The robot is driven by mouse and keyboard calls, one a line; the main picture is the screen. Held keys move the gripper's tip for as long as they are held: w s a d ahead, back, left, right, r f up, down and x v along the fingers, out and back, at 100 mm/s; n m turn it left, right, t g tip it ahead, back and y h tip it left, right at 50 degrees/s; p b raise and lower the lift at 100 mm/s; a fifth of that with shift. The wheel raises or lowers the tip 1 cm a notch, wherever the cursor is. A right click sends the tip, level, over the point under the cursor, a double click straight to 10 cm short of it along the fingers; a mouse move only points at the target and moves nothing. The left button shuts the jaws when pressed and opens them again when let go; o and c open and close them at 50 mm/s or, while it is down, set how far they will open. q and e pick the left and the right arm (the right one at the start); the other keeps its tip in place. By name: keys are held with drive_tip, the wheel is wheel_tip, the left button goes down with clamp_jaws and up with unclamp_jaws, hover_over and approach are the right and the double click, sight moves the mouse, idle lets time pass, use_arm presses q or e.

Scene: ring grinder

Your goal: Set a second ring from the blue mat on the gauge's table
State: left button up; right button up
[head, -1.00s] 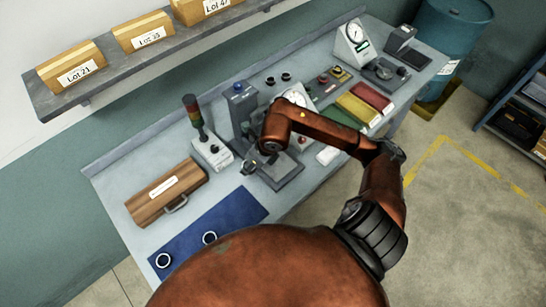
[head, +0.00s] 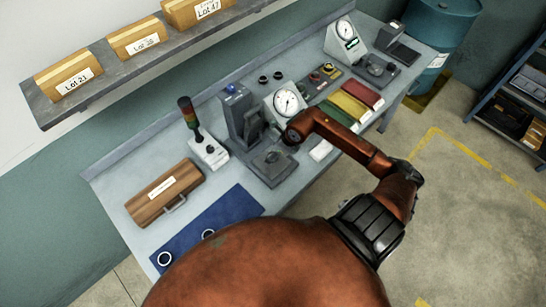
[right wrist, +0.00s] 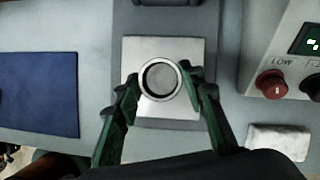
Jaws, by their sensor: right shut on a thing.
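My right gripper (right wrist: 159,82) is shut on a pale metal ring (right wrist: 144,91) in the right wrist view, with one green-and-black finger at each side of it. The ring is over the gauge's square steel table (right wrist: 190,108); I cannot tell if it touches it. A darker grey round surface shows through the ring. Two rings, a left one (head: 164,265) and a right one (head: 208,240), lie on the blue mat (head: 225,211). My left gripper is out of view.
A dial unit (head: 287,101) stands close right of the gauge; its red knob (right wrist: 271,84) shows in the wrist view. A signal tower (head: 191,118) and wooden case (head: 167,192) are to the left. Coloured bins (head: 354,106) are to the right. A shelf (head: 150,62) hangs above.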

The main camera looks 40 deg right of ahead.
wheel_tip(320, 180, down, 2)
drive_tip(key=shift+a+p, duration=0.15)
drive_tip(key=shift+p, duration=0.2)
drive_tip(key=shift+f, duration=0.2)
drive_tip(key=shift+f, duration=0.1)
drive_tip(key=o, duration=1.2)
drive_tip(key=shift+r, duration=0.2)
drive_tip(key=b+v, duration=0.2)
drive_tip(key=v, duration=0.9)
drive_tip(key=shift+s+r, duration=0.2)
drive_tip(key=shift+r, duration=0.15)
